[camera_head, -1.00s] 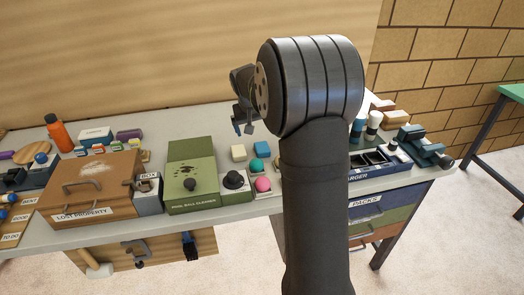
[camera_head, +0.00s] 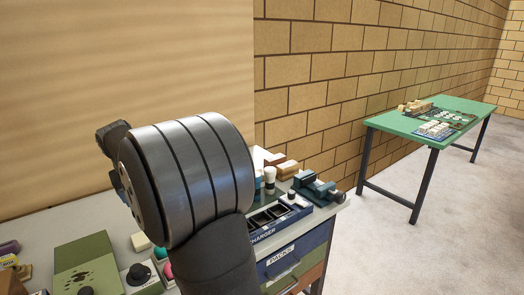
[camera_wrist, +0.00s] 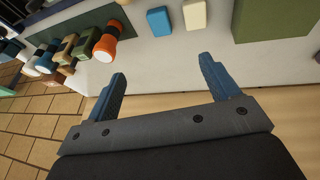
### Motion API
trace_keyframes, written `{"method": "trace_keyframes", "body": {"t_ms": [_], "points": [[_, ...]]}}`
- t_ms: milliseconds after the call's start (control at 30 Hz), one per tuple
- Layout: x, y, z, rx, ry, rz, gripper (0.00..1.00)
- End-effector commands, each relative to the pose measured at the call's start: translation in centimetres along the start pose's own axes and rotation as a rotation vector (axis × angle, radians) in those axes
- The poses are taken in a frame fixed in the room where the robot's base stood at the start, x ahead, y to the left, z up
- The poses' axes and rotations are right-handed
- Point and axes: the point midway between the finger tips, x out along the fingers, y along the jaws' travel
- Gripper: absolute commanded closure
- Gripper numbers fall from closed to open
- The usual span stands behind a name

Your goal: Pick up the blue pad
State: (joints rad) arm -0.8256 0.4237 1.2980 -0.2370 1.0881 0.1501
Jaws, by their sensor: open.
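The blue pad (camera_wrist: 158,21) is a small blue block with rounded corners. It lies on the pale worktop near the top of the wrist view, beside a cream block (camera_wrist: 194,14) with a gap between them. In the head view I cannot see the blue pad; my arm covers part of the bench. My gripper (camera_wrist: 163,66) is open, with its two blue fingers spread and nothing between them. In the wrist view the pad is beyond the fingertips, apart from them. In the head view my gripper is mostly hidden behind my wrist.
The head view shows a green cleaner box (camera_head: 88,262), a charger tray (camera_head: 270,217), a blue-grey vise (camera_head: 318,186) and a separate green table (camera_head: 430,122).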

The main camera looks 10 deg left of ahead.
Motion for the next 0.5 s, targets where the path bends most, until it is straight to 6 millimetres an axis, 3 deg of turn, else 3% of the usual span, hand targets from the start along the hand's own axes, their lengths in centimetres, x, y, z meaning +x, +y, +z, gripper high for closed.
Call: {"method": "trace_keyframes", "body": {"t_ms": [333,500], "points": [[0.2,0.1,-0.2,0.001,-0.005,-0.001,0.27],[1.7,0.8,-2.0,0.006,-0.070,-0.019,0.27]]}}
